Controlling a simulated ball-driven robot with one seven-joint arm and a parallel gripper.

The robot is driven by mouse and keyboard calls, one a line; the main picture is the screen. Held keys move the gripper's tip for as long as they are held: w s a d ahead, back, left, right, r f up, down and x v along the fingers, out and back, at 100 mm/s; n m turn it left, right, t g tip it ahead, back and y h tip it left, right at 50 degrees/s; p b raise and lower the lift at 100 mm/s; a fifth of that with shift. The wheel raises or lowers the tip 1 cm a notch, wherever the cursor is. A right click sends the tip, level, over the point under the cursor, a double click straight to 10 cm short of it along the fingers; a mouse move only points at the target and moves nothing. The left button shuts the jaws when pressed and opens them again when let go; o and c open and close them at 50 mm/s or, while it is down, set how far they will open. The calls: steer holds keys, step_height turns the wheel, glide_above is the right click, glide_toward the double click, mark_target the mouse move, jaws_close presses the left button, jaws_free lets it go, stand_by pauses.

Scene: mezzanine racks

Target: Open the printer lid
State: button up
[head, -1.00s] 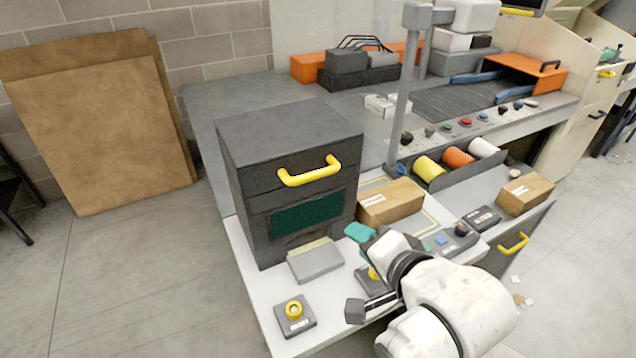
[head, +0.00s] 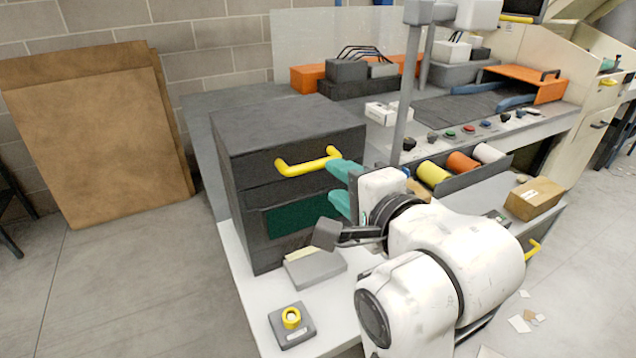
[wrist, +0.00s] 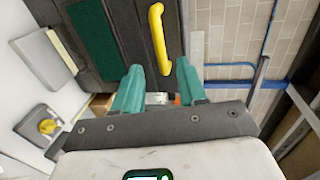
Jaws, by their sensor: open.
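The printer (head: 290,145) is a dark grey box on the white worktop, with a dark green window on its front. Its lid is shut and carries a yellow handle (head: 308,164). In the wrist view the handle (wrist: 160,42) is just beyond the fingertips, between their lines and nearer the left one. My gripper (head: 340,187) has teal fingers. It is open and empty, in front of the printer's right front side, close to the handle's right end and apparently not touching it. The wrist view shows both fingers (wrist: 159,72) spread apart.
A grey tray (head: 314,268) and a yellow-knobbed box (head: 292,326) stand on the worktop before the printer. A grey post (head: 402,95) rises to the right, beside a rack of coloured rolls (head: 462,163). A cardboard box (head: 535,198) lies at right.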

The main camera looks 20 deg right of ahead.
mark_target(316, 167)
steer(key=x, duration=0.8)
steer(key=shift+p, duration=0.4)
jaws_close()
